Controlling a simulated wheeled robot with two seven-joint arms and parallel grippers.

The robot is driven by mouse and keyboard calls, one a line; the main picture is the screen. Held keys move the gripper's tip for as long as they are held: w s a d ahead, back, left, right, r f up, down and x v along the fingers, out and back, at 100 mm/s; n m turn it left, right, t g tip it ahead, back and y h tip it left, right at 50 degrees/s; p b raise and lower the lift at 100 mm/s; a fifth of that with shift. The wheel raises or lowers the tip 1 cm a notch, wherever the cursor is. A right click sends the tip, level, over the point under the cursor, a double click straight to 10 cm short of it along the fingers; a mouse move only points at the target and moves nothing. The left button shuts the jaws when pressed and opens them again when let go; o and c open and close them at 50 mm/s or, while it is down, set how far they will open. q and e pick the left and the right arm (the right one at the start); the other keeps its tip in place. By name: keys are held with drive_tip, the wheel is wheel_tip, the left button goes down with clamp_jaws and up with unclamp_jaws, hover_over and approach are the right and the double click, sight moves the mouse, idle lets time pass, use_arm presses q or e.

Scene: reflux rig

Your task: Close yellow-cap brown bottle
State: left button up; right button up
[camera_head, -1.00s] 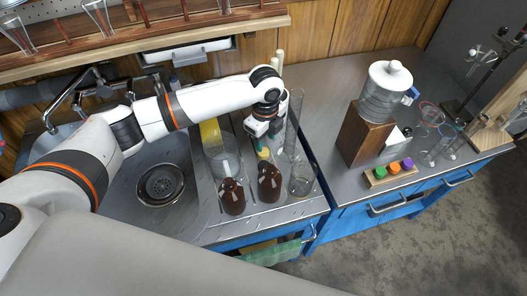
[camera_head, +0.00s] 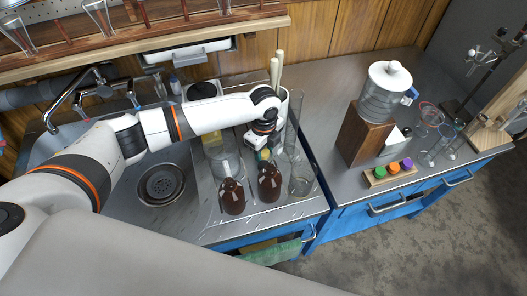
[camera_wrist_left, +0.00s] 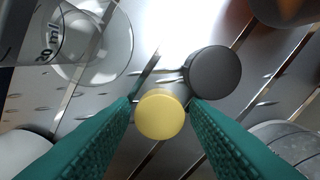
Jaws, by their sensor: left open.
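Two brown bottles stand side by side at the front of the metal counter. The right brown bottle (camera_head: 270,184) has a yellow cap (camera_head: 264,155) at its top. The left brown bottle (camera_head: 232,197) stands next to it. My left gripper (camera_head: 262,146) is just above the yellow cap and points down. In the left wrist view the yellow cap (camera_wrist_left: 160,114) lies between the two green fingertips, with the fingers open around it. I cannot tell whether they touch it. A dark round cap (camera_wrist_left: 212,72) is close beyond it. My right gripper is not in view.
A clear beaker (camera_head: 300,181) stands right of the bottles, with a tall glass cylinder (camera_head: 297,120) behind it. Other glassware crowds the left side. The sink (camera_head: 162,184) lies farther left. A rack with coloured caps (camera_head: 390,174) is on the right counter.

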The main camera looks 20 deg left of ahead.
sight(264, 152)
use_arm(q)
drive_tip(key=c, duration=0.7)
drive_tip(key=shift+r, duration=0.15)
wheel_tip(264, 152, up, 18)
drive_tip(key=shift+f, duration=0.1)
